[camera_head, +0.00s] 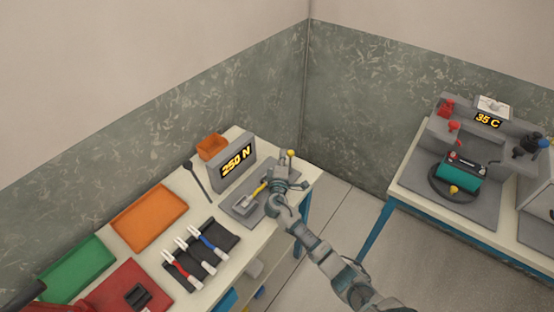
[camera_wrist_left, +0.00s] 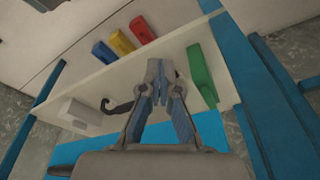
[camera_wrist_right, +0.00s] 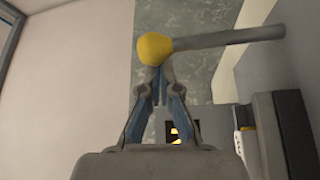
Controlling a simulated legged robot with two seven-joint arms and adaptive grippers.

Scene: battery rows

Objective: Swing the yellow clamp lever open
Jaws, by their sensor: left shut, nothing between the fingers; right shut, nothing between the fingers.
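A yellow ball knob (camera_head: 291,153) tops a grey lever rod by the 250 N display on the bench; it is large in the right wrist view (camera_wrist_right: 154,48), its rod running right. A yellow bar (camera_head: 260,188) lies on the grey clamp fixture (camera_head: 240,205). I cannot tell which yellow part is the clamp lever. My right gripper (camera_head: 283,178) is over the fixture's right end, hiding part of it. In the right wrist view its shut, empty fingertips (camera_wrist_right: 160,76) are just below the knob; contact is unclear. My left gripper (camera_wrist_left: 160,84) is shut and empty.
The 250 N display (camera_head: 236,161) stands behind the fixture. Orange (camera_head: 148,217) and green (camera_head: 75,268) trays and a black cable mat (camera_head: 213,262) lie left. Another bench (camera_head: 410,165) stands right, across clear floor. A green block (camera_wrist_left: 201,75) is near my left gripper.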

